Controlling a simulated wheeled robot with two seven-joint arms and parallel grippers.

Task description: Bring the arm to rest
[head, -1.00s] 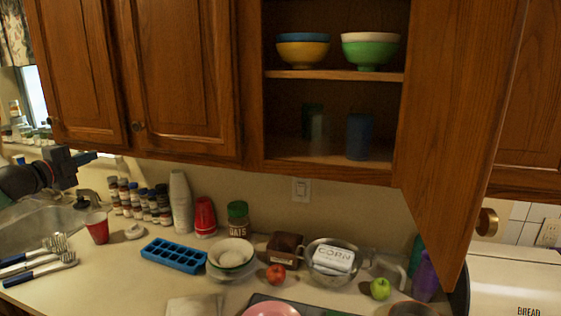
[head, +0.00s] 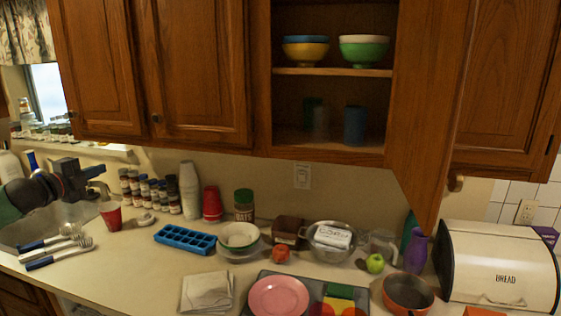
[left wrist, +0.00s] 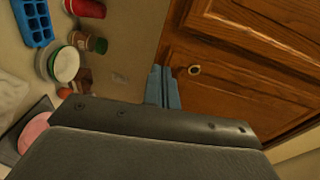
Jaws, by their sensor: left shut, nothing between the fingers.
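My left arm comes in from the left in the head view. Its dark gripper (head: 98,171) is above the sink's right side, above and left of the red cup (head: 110,215), and holds nothing. In the left wrist view the blue-grey fingers (left wrist: 163,86) lie together, shut and empty, with a wooden cabinet door behind them. My right gripper is in neither view.
The upper cabinet's door (head: 427,110) stands open on the right. Spice jars (head: 150,193), a blue ice tray (head: 186,239), bowls (head: 238,235), a colander (head: 331,238), a pan (head: 408,294) and a bread box (head: 500,268) crowd the counter.

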